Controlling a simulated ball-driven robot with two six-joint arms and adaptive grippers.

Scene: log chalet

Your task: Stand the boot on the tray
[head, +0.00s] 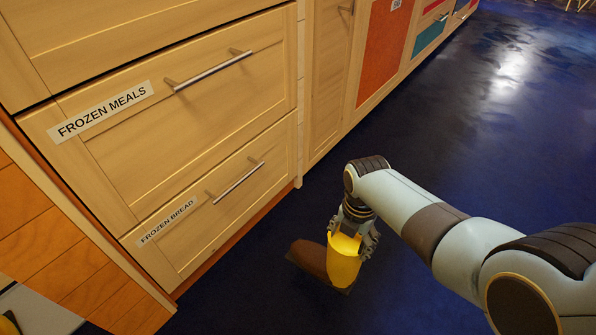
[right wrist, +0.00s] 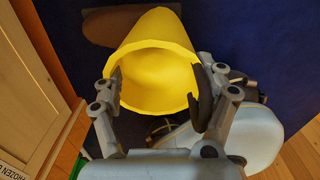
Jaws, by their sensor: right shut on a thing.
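The boot (head: 343,262) has a yellow, open-topped shaft that stands roughly upright, low over the dark blue floor. A rounded brown part, apparently its foot, extends to the left. My right gripper (head: 354,234) is shut on the shaft's upper rim. In the right wrist view the boot (right wrist: 150,55) opens toward the camera, with a finger on each side. A thin dark edge shows beneath the boot in the head view; it may be the tray, mostly hidden. I cannot tell whether the boot touches it. My left gripper is out of view.
Wooden drawers stand at the left, labelled frozen meals (head: 190,125) and frozen bread (head: 225,205), both shut with bar handles. More cabinets (head: 385,45) run toward the back. The blue floor (head: 440,130) is clear beyond my right arm.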

